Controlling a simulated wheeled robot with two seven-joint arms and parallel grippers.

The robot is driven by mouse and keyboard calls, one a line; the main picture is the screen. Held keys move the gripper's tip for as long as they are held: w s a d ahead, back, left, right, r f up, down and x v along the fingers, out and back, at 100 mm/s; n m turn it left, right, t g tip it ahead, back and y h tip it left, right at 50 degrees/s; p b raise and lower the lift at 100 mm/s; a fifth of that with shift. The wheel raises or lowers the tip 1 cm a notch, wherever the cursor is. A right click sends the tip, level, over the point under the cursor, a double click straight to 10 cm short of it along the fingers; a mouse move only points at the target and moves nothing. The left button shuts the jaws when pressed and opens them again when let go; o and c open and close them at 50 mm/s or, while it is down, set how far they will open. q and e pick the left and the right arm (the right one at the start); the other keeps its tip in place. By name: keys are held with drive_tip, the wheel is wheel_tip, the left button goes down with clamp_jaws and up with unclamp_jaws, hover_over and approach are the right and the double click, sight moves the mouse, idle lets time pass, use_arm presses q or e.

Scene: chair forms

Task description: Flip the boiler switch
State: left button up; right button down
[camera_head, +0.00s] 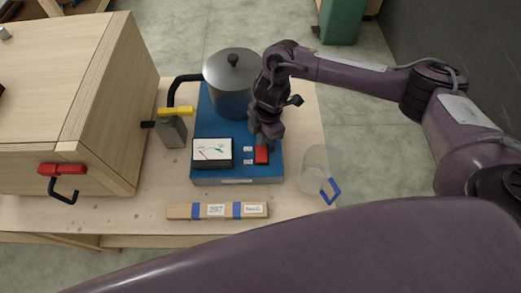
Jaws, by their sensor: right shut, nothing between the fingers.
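The boiler is a blue base (232,175) with a grey lidded pot (229,92) at its back. A dial gauge (212,152) sits on the front of the base, left of the red switch (262,156). My right gripper (265,142) is shut and empty, pointing down just behind and above the switch. The fingertips appear at or very near its far edge; whether they touch it I cannot tell. Part of the gripper and wrist hides the base's right side. My left gripper is not in view.
A wooden cabinet (110,95) with a red-mounted handle (63,180) stands left. A grey and yellow object (173,128) stands beside the base. A clear cup with a blue handle (316,172) is close on the right. A wooden bar (217,211) lies in front.

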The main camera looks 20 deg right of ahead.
drive_tip(key=shift+f+b, duration=0.7)
drive_tip(key=shift+f, duration=0.35)
idle(0.9)
drive_tip(key=shift+r, duration=0.1)
wheel_tip(320, 180, up, 7)
drive_tip(key=p, duration=0.6)
drive_tip(key=shift+p, duration=0.4)
